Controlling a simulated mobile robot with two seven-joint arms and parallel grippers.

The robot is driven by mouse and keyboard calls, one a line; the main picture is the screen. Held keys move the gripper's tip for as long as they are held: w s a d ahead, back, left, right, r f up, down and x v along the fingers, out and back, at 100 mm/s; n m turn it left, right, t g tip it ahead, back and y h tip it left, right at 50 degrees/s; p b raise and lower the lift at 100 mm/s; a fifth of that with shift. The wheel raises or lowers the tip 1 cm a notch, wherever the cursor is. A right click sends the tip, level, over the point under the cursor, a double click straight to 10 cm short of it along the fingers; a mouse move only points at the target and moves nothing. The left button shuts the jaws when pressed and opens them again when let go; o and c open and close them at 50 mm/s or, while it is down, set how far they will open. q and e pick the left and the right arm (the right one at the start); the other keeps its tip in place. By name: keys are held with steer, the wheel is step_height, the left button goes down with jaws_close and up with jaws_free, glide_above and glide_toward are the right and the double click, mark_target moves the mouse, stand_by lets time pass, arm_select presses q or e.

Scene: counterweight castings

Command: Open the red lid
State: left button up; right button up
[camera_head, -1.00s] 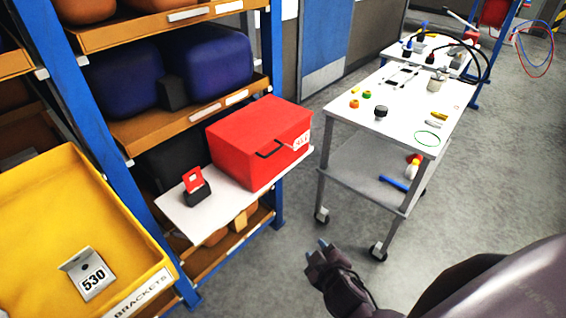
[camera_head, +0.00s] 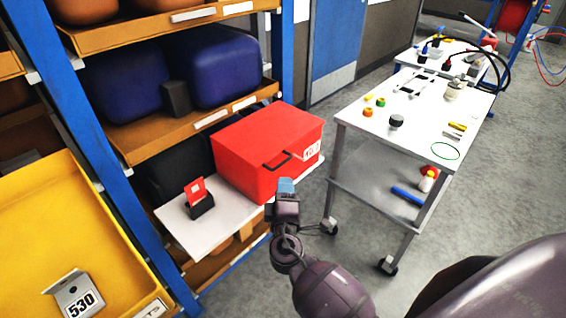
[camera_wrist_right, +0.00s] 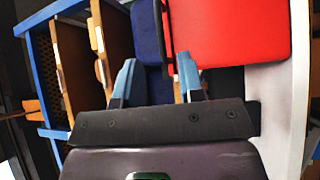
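The red lid (camera_head: 268,128) is the closed top of a red box (camera_head: 236,172) on a white shelf board. A dark handle (camera_head: 278,160) sits on the box's front side. My right gripper (camera_head: 287,186) is just in front of the box's right part, near the handle. In the right wrist view the gripper (camera_wrist_right: 158,76) has its two blue fingers apart with nothing between them. The red box (camera_wrist_right: 225,35) fills the top middle of that view, beyond the fingers. I cannot tell whether a finger touches it. My left gripper is not in view.
A small red card in a black holder (camera_head: 199,197) stands on the white board (camera_head: 172,214), left of the box. A blue-framed rack with bins surrounds it. A yellow bin (camera_head: 60,220) is at left. A wheeled cart (camera_head: 420,125) with small items stands at right.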

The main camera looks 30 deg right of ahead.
mark_target(283, 162)
steer(key=p+x, duration=0.1)
steer(key=x, duration=0.8)
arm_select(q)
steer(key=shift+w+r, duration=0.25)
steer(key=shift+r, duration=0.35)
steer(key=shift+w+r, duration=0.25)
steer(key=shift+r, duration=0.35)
arm_select(e)
steer(key=shift+c, duration=0.5)
steer(key=c, duration=0.4)
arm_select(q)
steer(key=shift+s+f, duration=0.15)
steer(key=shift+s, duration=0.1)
arm_select(e)
jaws_close()
